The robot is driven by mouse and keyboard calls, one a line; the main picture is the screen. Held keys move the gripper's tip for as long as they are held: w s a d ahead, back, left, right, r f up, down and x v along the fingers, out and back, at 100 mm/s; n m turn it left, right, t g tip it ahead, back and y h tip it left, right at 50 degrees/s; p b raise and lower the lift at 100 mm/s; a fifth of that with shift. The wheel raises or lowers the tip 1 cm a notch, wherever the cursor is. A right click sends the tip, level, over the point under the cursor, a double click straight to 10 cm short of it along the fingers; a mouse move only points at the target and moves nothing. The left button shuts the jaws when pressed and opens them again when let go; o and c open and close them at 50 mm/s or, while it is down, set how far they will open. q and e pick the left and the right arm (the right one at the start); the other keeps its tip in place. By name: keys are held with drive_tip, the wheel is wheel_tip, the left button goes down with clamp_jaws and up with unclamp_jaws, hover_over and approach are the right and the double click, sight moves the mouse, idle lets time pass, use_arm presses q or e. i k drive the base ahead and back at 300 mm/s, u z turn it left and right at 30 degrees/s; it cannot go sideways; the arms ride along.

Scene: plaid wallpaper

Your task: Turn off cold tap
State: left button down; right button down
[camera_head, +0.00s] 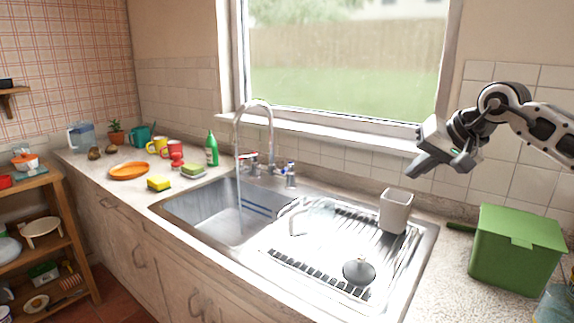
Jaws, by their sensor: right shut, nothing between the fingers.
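A chrome faucet (271,124) with a curved spout stands behind the sink basin (205,211). A thin stream of water (238,190) falls from the spout into the basin. A tap with a blue mark (290,174) stands to the right of the spout's base, and a tap with a red mark (249,158) to its left. My right gripper (431,170) is shut and empty, in the air up and right of the taps, over the back of the drainboard and apart from everything. My left gripper is not in view.
A grey cup (396,211) and a dark round lid (359,270) stand on the drainboard (325,237). A green bin (516,250) is on the right counter. A green bottle (211,149) and sponges (159,183) are left of the sink. The window sill (330,132) runs behind.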

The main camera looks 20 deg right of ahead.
sight(291, 165)
drive_tip(key=i, duration=1.25)
